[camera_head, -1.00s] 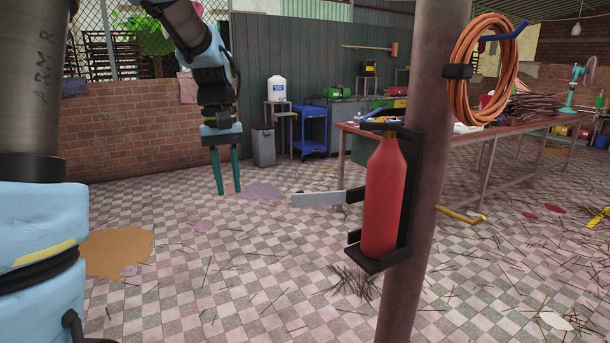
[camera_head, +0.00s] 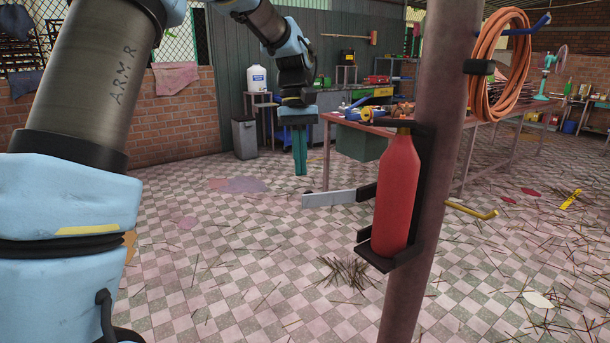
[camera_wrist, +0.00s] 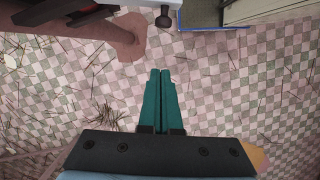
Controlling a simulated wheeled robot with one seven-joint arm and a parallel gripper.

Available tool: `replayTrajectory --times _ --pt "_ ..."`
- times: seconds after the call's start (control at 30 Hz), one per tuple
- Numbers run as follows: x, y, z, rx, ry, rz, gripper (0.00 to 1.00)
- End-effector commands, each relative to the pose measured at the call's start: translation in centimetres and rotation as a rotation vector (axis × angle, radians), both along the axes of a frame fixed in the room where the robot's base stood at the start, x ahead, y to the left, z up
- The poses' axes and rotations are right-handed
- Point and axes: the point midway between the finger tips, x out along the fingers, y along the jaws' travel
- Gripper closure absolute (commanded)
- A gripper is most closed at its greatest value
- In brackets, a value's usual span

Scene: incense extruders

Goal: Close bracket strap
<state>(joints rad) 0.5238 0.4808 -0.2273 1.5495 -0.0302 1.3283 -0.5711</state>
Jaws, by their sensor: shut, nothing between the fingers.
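A red cylinder (camera_head: 397,195) stands upright in a black bracket (camera_head: 420,190) fixed to a post. The bracket's strap (camera_head: 330,198), a light grey band, sticks straight out to the left from a black hinge piece, swung open and not across the cylinder. My gripper (camera_head: 301,174) points down, its two teal fingers together and empty. In the head view its tips are just above and left of the strap's free end; whether they touch is unclear. In the wrist view the shut fingers (camera_wrist: 159,75) point at the floor, and a pale strip shows at the top edge.
The brown post (camera_head: 435,120) carries a coiled orange hose (camera_head: 500,65) on a blue hook and a yellow hook (camera_head: 472,210) lower down. A cluttered workbench (camera_head: 355,124) stands behind. The tiled floor left of the strap is open, with scattered sticks.

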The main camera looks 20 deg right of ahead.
Motion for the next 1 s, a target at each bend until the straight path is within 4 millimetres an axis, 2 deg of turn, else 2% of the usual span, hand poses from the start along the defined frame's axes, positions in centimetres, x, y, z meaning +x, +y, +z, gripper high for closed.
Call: replayTrajectory --times 0.1,0.2,0.4,1.0 --pt "-0.8 0.2 -1.9 0.002 0.003 -0.001 1.00" --pt "-2.5 0.4 -1.5 0.001 0.001 -0.002 1.00" --pt "-4.1 0.7 -1.7 0.000 -0.001 0.000 1.00" --pt "-4.8 0.6 -1.8 0.001 -0.001 0.016 1.00"
